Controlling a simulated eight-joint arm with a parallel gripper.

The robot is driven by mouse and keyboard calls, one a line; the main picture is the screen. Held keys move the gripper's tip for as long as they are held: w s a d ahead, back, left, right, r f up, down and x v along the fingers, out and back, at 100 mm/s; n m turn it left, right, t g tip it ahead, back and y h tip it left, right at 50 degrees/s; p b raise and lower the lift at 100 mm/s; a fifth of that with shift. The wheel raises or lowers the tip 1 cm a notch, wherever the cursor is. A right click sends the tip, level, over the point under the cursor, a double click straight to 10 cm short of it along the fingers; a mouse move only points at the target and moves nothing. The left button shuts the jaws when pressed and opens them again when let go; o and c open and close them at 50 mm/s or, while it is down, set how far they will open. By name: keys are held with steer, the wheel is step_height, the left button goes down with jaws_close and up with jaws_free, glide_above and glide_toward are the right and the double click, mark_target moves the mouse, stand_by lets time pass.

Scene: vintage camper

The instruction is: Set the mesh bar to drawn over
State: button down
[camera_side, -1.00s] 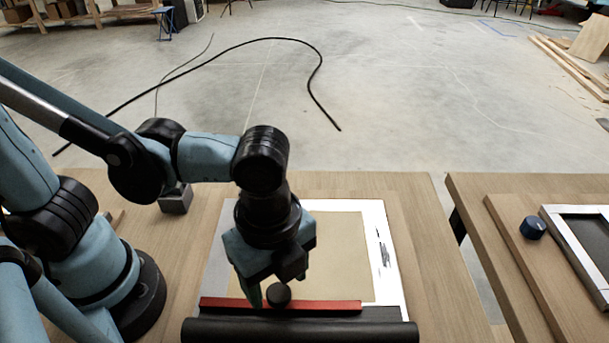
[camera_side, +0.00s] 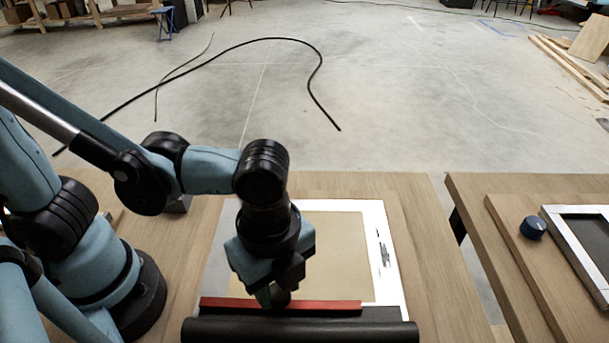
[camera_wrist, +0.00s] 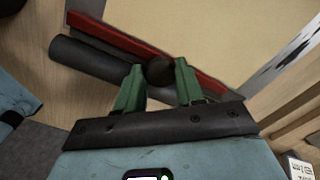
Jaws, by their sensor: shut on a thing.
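The mesh bar is a red bar (camera_side: 330,307) lying across the near end of a white-framed panel (camera_side: 393,262) with a beige middle. It lies beside a thick black roller (camera_side: 300,331). In the wrist view the red bar (camera_wrist: 115,35) runs diagonally past the dark roller (camera_wrist: 85,60). My gripper (camera_side: 274,296) is down at the bar, its green fingers (camera_wrist: 160,78) on either side of a round black knob (camera_wrist: 159,71). It is shut on the knob. In the side view the fingers and wrist mostly hide the knob.
The beige area (camera_side: 335,245) beyond the bar is clear. A gap separates the two tables. A black cable (camera_side: 315,85) lies on the floor behind.

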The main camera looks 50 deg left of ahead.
steer(key=shift+w+a, duration=0.1)
steer(key=w+a, duration=1.5)
steer(key=shift+w+a, duration=0.25)
steer(key=shift+a, duration=0.05)
steer(key=c, duration=0.7)
jaws_free()
step_height(320, 180, up, 12)
